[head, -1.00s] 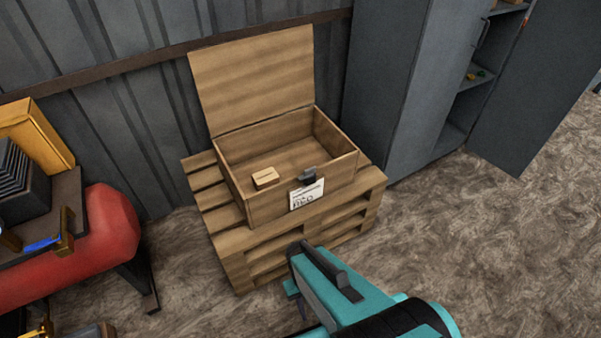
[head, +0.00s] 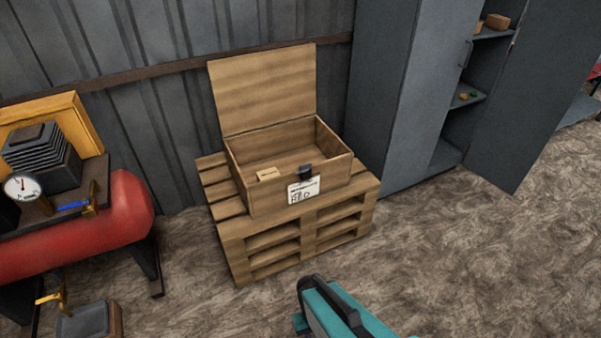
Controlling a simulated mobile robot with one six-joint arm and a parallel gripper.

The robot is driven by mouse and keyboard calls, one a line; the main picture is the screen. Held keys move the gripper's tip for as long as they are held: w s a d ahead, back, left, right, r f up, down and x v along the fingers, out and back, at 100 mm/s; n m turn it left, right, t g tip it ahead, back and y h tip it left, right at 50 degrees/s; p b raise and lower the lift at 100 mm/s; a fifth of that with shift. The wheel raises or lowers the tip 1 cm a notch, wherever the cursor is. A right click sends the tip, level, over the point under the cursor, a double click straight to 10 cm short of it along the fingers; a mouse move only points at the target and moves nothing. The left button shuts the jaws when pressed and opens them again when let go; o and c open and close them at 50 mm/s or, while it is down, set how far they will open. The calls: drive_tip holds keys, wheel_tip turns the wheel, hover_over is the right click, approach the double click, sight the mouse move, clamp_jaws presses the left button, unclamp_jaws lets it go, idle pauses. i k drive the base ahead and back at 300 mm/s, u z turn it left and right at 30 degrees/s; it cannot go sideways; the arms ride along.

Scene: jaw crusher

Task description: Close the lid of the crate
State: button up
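The wooden crate (head: 335,168) stands on a stack of wooden pallets (head: 240,246) against the metal wall. Its lid (head: 264,88) is open, standing upright at the back edge. A small wooden block (head: 267,174) lies inside at the front left. A dark latch (head: 305,172) and a white label (head: 303,191) are on the crate's front. My teal and black arm shows at the bottom of the head view, in front of the pallets and apart from the crate. My gripper's fingers cannot be made out.
A grey cabinet (head: 395,100) with an open door (head: 520,110) stands to the right of the crate. A red compressor tank (head: 100,225) is at the left. The floor (head: 440,250) in front and to the right is clear.

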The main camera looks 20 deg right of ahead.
sight(259, 89)
drive_tip(key=z, duration=0.2)
drive_tip(key=i, duration=0.95)
drive_tip(key=z, duration=0.65)
drive_tip(key=k, duration=0.45)
drive_tip(key=z, duration=0.25)
